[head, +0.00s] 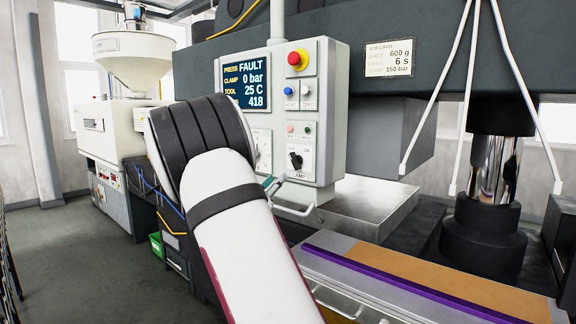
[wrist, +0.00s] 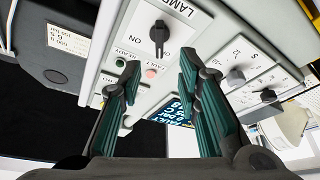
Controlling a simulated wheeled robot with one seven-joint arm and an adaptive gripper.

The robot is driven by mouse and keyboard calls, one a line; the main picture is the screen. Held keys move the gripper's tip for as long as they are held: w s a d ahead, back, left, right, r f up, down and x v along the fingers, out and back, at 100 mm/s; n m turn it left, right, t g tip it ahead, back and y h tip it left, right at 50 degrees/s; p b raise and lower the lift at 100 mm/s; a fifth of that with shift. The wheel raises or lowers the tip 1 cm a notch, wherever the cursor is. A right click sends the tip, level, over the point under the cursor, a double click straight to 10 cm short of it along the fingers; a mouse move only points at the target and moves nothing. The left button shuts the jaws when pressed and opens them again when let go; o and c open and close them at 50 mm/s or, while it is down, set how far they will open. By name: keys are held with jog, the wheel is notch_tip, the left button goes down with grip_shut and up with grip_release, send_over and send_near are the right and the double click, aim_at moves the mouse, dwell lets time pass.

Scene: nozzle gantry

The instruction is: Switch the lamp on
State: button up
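The lamp switch is a black rotary knob (head: 296,160) at the lower right of the grey control panel (head: 329,110), above the word LAMP. In the wrist view the panel appears upside down, and the knob (wrist: 159,38) stands between ON at left and a partly hidden label at right. Its handle looks roughly upright in that picture; I cannot tell which setting it marks. My gripper (wrist: 159,72) is open and empty, its two green-padded fingers apart, with the knob beyond the gap between the tips. In the head view my arm hides most of the gripper (head: 272,186).
Red and green buttons (wrist: 151,72) sit close to the knob. A red emergency button (head: 297,59) and a FAULT screen (head: 246,83) are higher on the panel. A metal handle (head: 294,210) projects below it. Dark machine beams and a purple-edged bench (head: 400,284) lie at right.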

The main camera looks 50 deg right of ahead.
aim_at(293, 163)
jog(key=p+x, duration=0.1)
jog(key=x, duration=0.9)
jog(key=shift+d+r, duration=0.1)
jog(key=shift+d, duration=0.2)
jog(key=shift+c, duration=0.6)
grip_shut()
